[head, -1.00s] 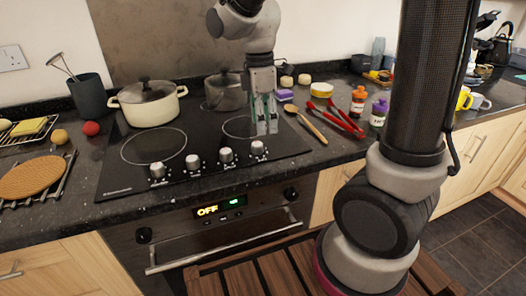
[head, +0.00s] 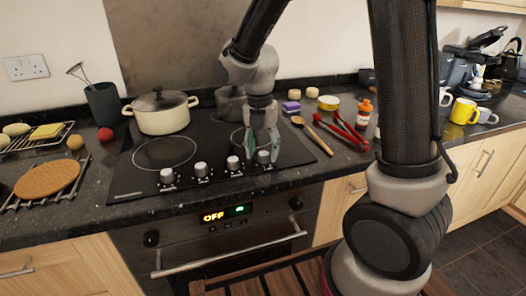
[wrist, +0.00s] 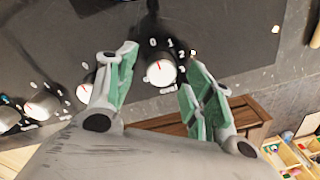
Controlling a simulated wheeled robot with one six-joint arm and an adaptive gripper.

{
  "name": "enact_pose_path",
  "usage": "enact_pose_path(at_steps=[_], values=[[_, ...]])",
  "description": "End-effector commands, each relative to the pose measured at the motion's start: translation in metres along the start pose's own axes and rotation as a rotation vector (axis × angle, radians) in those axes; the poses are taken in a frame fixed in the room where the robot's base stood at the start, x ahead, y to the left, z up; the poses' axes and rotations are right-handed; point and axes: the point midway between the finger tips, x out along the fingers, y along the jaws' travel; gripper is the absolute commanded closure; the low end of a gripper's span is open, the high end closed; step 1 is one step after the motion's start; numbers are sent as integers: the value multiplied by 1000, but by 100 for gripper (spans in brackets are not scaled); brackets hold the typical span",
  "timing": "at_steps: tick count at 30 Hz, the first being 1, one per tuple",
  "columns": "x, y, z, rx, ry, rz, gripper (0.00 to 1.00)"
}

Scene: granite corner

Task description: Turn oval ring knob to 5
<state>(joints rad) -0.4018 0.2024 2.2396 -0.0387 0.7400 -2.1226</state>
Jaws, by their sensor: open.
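The hob has a row of white-topped knobs along its front edge. My gripper (head: 262,152) is open, pointing down at the rightmost knob (head: 264,158). In the wrist view this knob (wrist: 160,73) sits between the two spread green-padded fingers, with a gap on each side. Its red mark points up toward the printed 0; 1, 2 and 3 run round to its right. A 5 cannot be made out. The ring behind this knob (head: 236,139) is partly hidden by my gripper, so its shape is unclear.
The neighbouring knob (head: 233,163) stands close on the left. A cream pot (head: 162,115) and a grey pan (head: 229,103) stand at the back of the hob. A wooden spoon (head: 318,140) and red tongs (head: 347,132) lie to the right. The oven (head: 225,235) is below.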

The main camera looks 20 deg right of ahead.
Motion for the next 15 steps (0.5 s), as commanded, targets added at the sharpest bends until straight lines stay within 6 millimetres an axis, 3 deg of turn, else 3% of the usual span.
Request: enact_pose_path(at_steps=[11, 15], values=[[8, 0, 0, 1, 0, 0, 50], [8, 0, 0, 1, 0, 0, 75]])
